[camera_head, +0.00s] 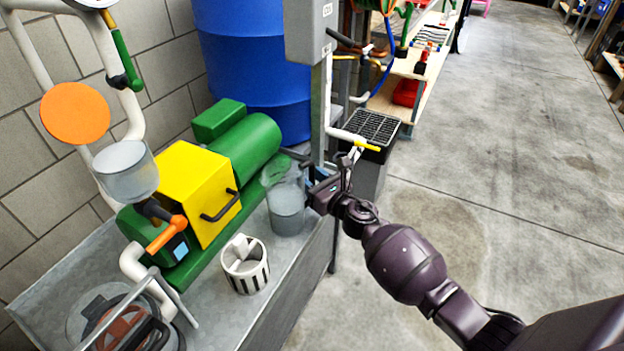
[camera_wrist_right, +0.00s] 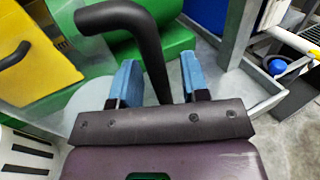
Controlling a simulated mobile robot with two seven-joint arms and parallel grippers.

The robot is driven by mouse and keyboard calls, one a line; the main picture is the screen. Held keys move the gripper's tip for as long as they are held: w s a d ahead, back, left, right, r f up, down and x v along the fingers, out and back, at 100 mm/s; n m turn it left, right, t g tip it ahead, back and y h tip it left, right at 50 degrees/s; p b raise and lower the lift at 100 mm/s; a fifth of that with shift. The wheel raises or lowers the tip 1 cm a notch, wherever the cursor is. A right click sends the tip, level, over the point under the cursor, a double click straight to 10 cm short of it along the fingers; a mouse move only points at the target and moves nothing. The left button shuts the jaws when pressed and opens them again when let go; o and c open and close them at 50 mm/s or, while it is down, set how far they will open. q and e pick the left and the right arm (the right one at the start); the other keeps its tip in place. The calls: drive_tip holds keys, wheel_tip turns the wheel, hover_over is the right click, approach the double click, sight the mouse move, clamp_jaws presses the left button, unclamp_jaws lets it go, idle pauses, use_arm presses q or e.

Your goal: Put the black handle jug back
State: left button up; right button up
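A clear jug (camera_head: 286,208) stands upright in the grey metal trailer tray, beside the green motor, in the head view. In the right wrist view its black handle (camera_wrist_right: 150,50) runs between the blue fingers of my right gripper (camera_wrist_right: 158,82). Gaps show on both sides of the handle, so the gripper is open around it and not closed on it. In the head view my right gripper (camera_head: 318,188) is at the right side of the jug and the handle is mostly hidden. My left gripper is not in view.
The yellow box (camera_head: 198,190) and green motor (camera_head: 245,150) are left of the jug. A white slotted basket (camera_head: 245,265) stands in front. A grey post (camera_head: 320,110) rises just behind the gripper. The floor (camera_head: 470,170) at right is free.

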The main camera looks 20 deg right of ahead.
drive_tip(key=shift+r, duration=0.35)
use_arm(q)
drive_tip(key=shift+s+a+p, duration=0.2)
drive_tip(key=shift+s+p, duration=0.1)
drive_tip(key=shift+p, duration=0.25)
use_arm(e)
drive_tip(key=v, duration=1.2)
drive_tip(key=shift+f, duration=0.25)
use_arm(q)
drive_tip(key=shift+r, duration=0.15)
use_arm(e)
drive_tip(key=shift+r, duration=0.15)
